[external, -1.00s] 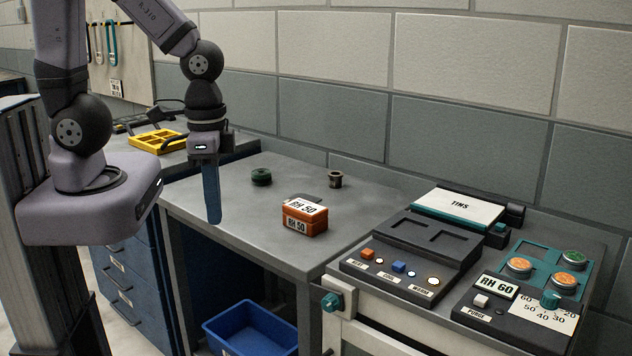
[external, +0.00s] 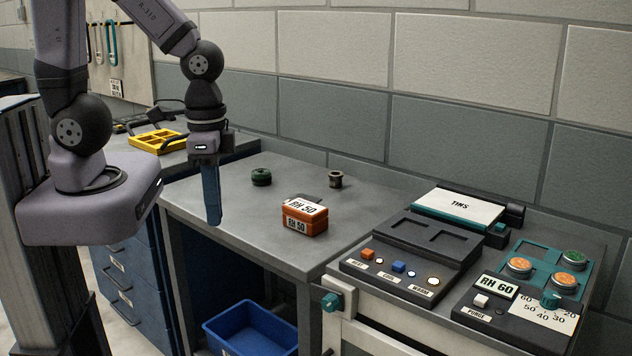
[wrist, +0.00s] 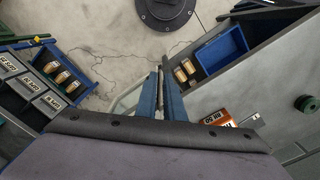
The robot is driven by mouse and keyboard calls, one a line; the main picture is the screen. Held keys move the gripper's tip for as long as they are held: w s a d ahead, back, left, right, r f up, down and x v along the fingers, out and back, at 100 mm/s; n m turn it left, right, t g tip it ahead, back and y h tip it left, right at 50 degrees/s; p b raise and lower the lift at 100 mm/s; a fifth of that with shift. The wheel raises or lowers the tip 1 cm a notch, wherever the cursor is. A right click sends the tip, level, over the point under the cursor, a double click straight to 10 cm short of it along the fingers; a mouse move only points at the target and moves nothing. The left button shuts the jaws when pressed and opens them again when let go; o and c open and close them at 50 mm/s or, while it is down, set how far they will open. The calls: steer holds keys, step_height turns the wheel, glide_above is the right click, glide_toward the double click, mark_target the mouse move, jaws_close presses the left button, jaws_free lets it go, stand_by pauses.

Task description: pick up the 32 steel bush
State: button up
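A small brown-grey flanged bush (external: 335,179) stands upright on the grey bench, towards the wall; no number on it can be read. A dark green flanged piece (external: 261,177) stands to its left, and it also shows in the wrist view (wrist: 307,104). My gripper (external: 212,221) points down near the left side of the bench, well apart from both. In the wrist view its two blue fingers (wrist: 163,65) lie close together with a thin pale strip between them. I cannot tell whether that strip is a gap. No held thing is visible.
An orange box (external: 304,220) with an "RH 50" label stands on the bench in front of the bush. A blue bin (external: 250,330) is below. A yellow tray (external: 158,142) is at the left; a control panel (external: 410,262) is at the right.

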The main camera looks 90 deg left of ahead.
steer(key=o, duration=0.9)
steer(key=w+a+n+t+b, duration=0.1)
steer(key=w+a, duration=0.3)
steer(key=w, duration=0.2)
steer(key=w+a+n+b, duration=0.1)
steer(key=w+a, duration=0.2)
steer(key=w, duration=0.3)
steer(key=n+t+y+b, duration=0.2)
steer(key=n+t+b, duration=0.1)
steer(key=b, duration=0.1)
glide_toward(333, 187)
step_height(333, 187, up, 2)
steer(key=w+a, duration=0.1)
steer(key=a, duration=0.1)
steer(key=shift+p+x, duration=2.25)
steer(key=shift+x, duration=1.45)
